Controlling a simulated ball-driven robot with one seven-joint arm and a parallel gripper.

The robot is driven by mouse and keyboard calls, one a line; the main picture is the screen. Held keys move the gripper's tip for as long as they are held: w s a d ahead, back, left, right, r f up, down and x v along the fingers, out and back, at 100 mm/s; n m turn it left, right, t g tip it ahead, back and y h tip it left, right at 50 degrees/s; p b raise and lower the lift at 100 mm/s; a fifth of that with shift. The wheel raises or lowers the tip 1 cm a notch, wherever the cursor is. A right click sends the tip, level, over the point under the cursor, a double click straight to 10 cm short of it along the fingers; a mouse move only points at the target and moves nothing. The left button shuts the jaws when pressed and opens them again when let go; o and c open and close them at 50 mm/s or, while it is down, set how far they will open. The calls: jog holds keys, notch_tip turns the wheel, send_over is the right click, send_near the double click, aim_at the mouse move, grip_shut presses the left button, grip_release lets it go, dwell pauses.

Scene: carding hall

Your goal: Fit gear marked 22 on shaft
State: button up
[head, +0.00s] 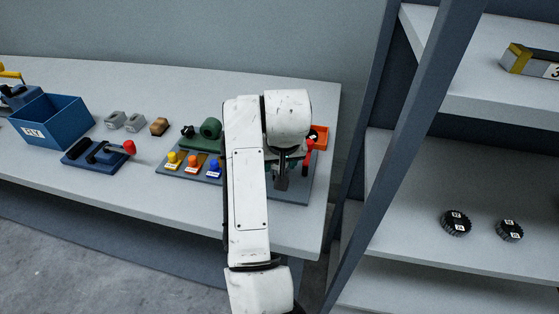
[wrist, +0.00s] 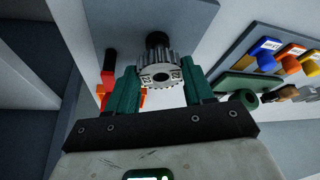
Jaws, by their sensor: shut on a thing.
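My gripper (wrist: 162,76) is shut on a grey toothed gear (wrist: 158,70), held between its two green fingers in the wrist view. The gear's face has white labels that look like 22, tilted and small. A dark round shaft (wrist: 157,40) shows just beyond the gear, over a grey plate (wrist: 120,22). I cannot tell whether the gear is around the shaft or only close to it. In the head view my gripper (head: 281,182) is over the right part of the plate (head: 295,192), and my arm hides much of that area.
Two dark gears (head: 456,223) (head: 509,230) lie on the right shelf. An orange bin (head: 320,136) and a red-tipped part (head: 309,144) are close to my gripper. Coloured yellow, orange and blue knobs (head: 192,163) stand left of my arm. A blue box (head: 60,118) is farther left.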

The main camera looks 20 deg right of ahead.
jog(key=shift+f, duration=0.15)
jog(key=o, duration=1.1)
jog(key=v, duration=1.2)
jog(key=shift+s, duration=0.1)
